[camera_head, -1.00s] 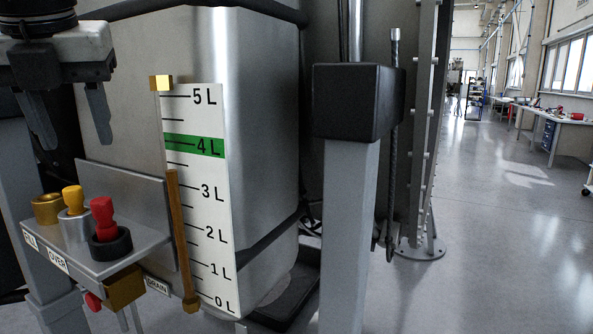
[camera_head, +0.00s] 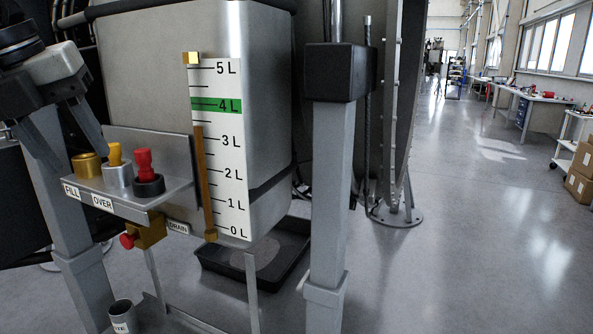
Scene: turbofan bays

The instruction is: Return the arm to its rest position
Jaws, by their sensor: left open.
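My left gripper (camera_head: 62,146) hangs at the left edge in the head view. Its two grey fingers are apart with nothing between them. It is above and to the left of a small metal shelf (camera_head: 128,205) on the tank's front. My right gripper is not in view. No held object shows.
A steel tank (camera_head: 150,80) carries a 0 to 5 L scale (camera_head: 232,150); amber fills the tube to about 3 L. The shelf holds a brass fitting (camera_head: 87,166), a yellow plug (camera_head: 115,153) and a red plug (camera_head: 144,161). A black tray (camera_head: 215,257) lies below. Open floor is at right.

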